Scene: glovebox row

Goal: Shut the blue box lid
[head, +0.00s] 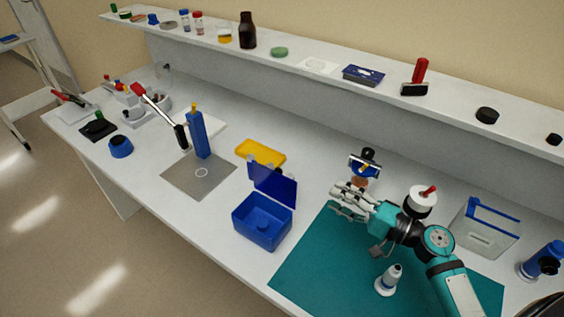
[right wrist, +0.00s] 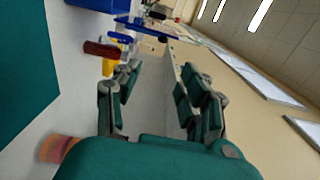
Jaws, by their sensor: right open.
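The blue box (head: 262,232) stands on the white bench left of the teal mat. Its blue lid (head: 273,187) stands raised at the box's back edge, so the box is open and its inside shows. My right gripper (head: 342,203) is over the mat's back part, to the right of the box and apart from it, with its fingers pointing left. It is open, and in the right wrist view its fingers (right wrist: 157,92) stand apart with nothing between them. A blue shape at the top left of that view looks like the box (right wrist: 103,5). My left gripper is not in view.
A yellow tray (head: 260,152) lies behind the lid. A white bottle (head: 388,281) stands on the teal mat (head: 305,262). A clear bin (head: 484,232) is at right. Bench between box and gripper is clear.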

